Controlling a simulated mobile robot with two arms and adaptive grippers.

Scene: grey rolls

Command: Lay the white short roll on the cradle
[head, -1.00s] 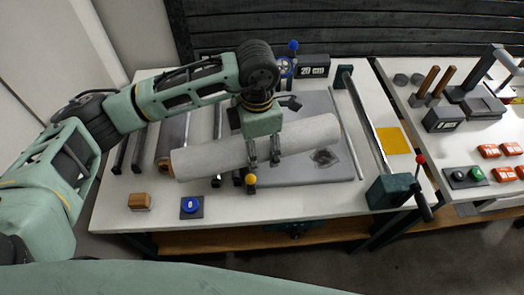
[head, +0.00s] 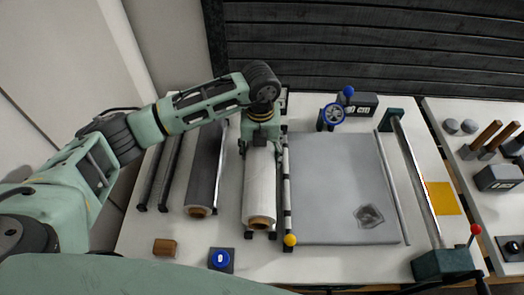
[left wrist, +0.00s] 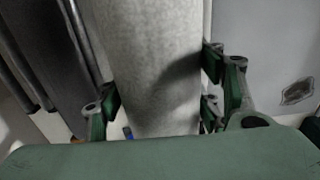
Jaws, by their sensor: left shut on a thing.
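The white short roll (head: 260,185) has a brown core at its near end. It lies lengthwise, pointing toward me, between the dark grey roll and the grey mat. My left gripper (head: 261,147) is over its far part and shut on it. In the left wrist view the fingers (left wrist: 163,100) sit on both sides of the pale roll (left wrist: 148,45). Small black feet of the cradle (head: 248,235) show below the roll's near end. The roll is in line with this cradle; I cannot tell whether it rests on it. My right gripper is not in view.
A dark grey roll (head: 207,165) lies just left. Empty dark rails (head: 160,175) stand farther left. A grey mat (head: 335,180), a rod with a yellow knob (head: 290,240) and a blue handwheel (head: 333,114) are to the right. A wooden block (head: 164,247) and blue button (head: 221,259) are in front.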

